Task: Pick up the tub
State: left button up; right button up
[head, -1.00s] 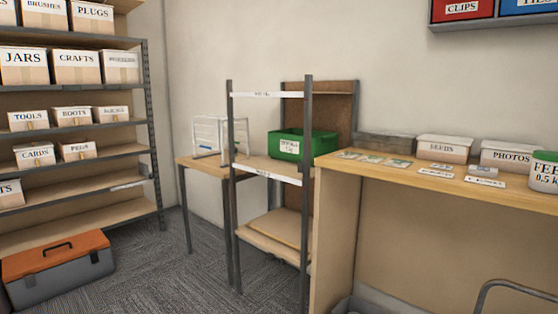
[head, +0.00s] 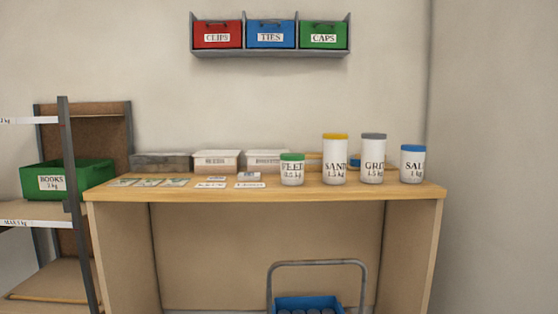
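Several white tubs with coloured lids stand upright on the right half of the wooden bench (head: 260,193). The FEED tub (head: 292,171) has a green lid and reads 0.5 kg. The SAND tub (head: 334,161) has a yellow lid and reads 1.5 kg. The GRIT tub (head: 372,161) has a grey lid and reads 1.5 kg. The SALT tub (head: 412,166) has a blue lid and reads 1 kg, nearest the right end. Neither of my grippers is in view.
Lidded boxes (head: 216,161) line the bench's back; cards (head: 150,183) lie at its left. A trolley handle (head: 317,264) and blue crate (head: 308,304) stand in front. A shelf rack with a green BOOKS box (head: 52,183) is left. Labelled bins (head: 270,35) hang above.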

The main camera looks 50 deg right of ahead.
aim_at(335, 145)
jog(key=z, duration=1.8)
